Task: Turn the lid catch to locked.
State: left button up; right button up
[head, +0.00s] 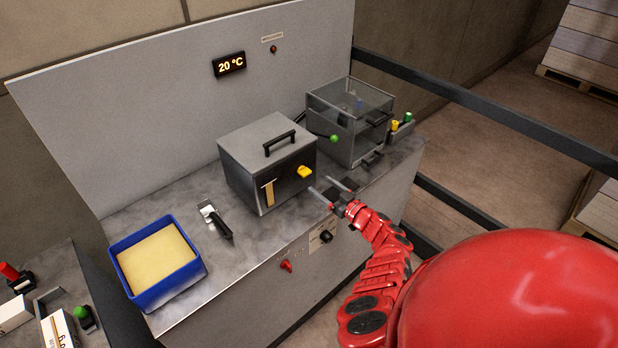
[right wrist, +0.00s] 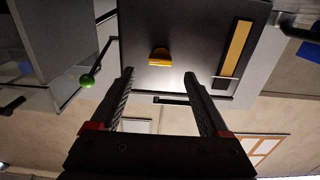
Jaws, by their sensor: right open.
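The lid catch (head: 304,172) is a small yellow knob on the front face of a dark metal box (head: 240,180) with a grey lid. It also shows in the right wrist view (right wrist: 159,57), just beyond the space between my fingertips. It looks roughly horizontal in the head view; I cannot tell whether that is locked. The lid is down, with a black handle (head: 279,143) on top. My right gripper (head: 320,184) is open and empty in front of the box, with its fingers pointing at the catch and apart from it. My left gripper is not in view.
A clear-walled box (head: 349,140) with a green knob (head: 334,139) stands right of the metal box. A blue tray (head: 158,295) and a black-handled tool (head: 219,224) lie left on the bench. A display (head: 229,65) reads 20 °C. A black rail (head: 470,106) runs at right.

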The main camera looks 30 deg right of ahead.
aim_at(305, 172)
jog(key=w+a+b, duration=0.1)
jog(key=w+b, duration=0.1)
jog(key=w, duration=0.4)
jog(key=shift+w+b, duration=0.35)
jog(key=shift+w, duration=0.05)
jog(key=shift+c, duration=0.3)
grip_shut()
